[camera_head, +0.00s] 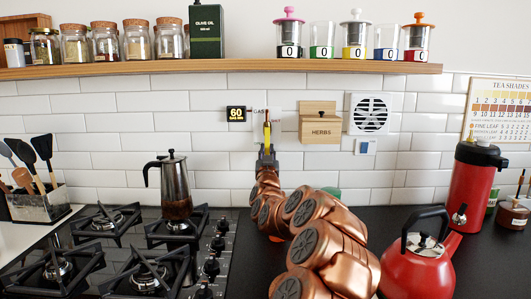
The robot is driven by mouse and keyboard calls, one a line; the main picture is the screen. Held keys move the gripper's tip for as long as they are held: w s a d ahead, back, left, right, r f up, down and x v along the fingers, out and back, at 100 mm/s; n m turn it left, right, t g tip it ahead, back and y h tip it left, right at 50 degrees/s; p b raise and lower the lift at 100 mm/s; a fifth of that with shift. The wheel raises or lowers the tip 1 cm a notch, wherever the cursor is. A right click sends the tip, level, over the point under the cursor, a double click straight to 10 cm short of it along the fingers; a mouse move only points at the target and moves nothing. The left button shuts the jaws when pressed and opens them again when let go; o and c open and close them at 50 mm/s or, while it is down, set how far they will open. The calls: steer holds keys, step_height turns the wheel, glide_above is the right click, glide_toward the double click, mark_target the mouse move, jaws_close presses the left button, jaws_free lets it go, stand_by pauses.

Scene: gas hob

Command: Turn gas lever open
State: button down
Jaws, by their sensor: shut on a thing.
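A yellow gas lever (266,132) shows on the white tiled wall, right of a small black display reading 60. My gripper (266,148) is up against the wall at the lever and shut on it. The lever stands upright between the fingertips. A thin pipe piece (257,111) shows at the wall beside the lever's top. My copper-coloured arm reaches up from the lower right, and the gripper hides the lower part of the lever.
A moka pot (175,190) stands on the black gas hob (120,262) at left. A red kettle (418,262) and a red flask (474,188) stand at right. A wooden shelf (240,67) with jars runs above. A herbs box (318,125) and a vent (370,113) are right of the lever.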

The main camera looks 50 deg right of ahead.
steer(key=c, duration=1.1)
jaws_free()
steer(key=shift+s+a, duration=0.1)
steer(key=shift+v, duration=5.9)
